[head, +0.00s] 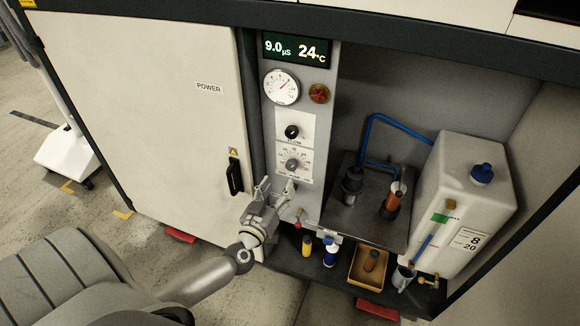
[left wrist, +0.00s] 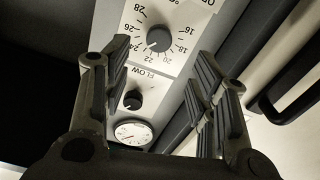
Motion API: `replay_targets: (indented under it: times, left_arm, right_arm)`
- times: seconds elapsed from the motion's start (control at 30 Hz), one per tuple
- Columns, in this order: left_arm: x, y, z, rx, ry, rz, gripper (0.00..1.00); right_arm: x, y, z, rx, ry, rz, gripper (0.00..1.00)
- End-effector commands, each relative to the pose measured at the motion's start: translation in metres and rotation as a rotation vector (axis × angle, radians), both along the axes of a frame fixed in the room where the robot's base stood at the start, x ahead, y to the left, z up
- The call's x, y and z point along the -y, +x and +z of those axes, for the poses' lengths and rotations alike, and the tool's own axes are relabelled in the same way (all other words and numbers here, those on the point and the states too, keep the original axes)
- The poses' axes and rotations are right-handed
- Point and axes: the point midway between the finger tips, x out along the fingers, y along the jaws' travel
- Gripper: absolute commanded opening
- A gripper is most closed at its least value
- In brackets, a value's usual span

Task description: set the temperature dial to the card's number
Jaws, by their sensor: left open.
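The temperature dial (head: 293,165) is a grey round knob on a white scale plate, low on the narrow control panel. The left wrist view shows the dial (left wrist: 160,39) upside down, with numbers from 16 to 28 around it; its pointer is too unclear to read. A white card (head: 469,240) on the white tank shows 8 above 20. My left gripper (head: 277,188) is open and empty, just below and in front of the dial. In the left wrist view its fingers (left wrist: 162,56) stand apart on either side of the dial, with no contact visible. My right gripper is out of view.
Above the dial are the flow knob (head: 292,132), a round gauge (head: 281,87), a red knob (head: 319,93) and a display (head: 297,50) reading 9.0 µS and 24 °C. A black door handle (head: 235,176) is close on the left. Bottles and a yellow tray (head: 357,278) stand lower right.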

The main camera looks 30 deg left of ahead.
Motion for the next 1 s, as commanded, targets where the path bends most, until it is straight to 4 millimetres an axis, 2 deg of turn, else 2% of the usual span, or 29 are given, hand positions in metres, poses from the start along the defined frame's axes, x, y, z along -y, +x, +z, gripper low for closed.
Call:
replay_targets:
  times: [0.17, 0.5, 0.7, 1.0]
  left_arm:
    - [-0.006, 0.029, 0.000, 0.002, 0.000, -0.002, 0.53]
    - [-0.016, 0.077, -0.001, 0.000, 0.002, -0.002, 0.53]
    - [-0.019, 0.090, 0.000, -0.001, 0.001, -0.001, 0.53]
    - [-0.019, 0.092, 0.000, -0.001, 0.000, -0.002, 0.53]
  right_arm:
    - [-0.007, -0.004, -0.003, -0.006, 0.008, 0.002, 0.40]
    - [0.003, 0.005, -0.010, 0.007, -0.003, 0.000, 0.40]
    - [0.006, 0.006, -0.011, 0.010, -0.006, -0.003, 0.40]
    - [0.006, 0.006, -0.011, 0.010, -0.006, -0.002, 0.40]
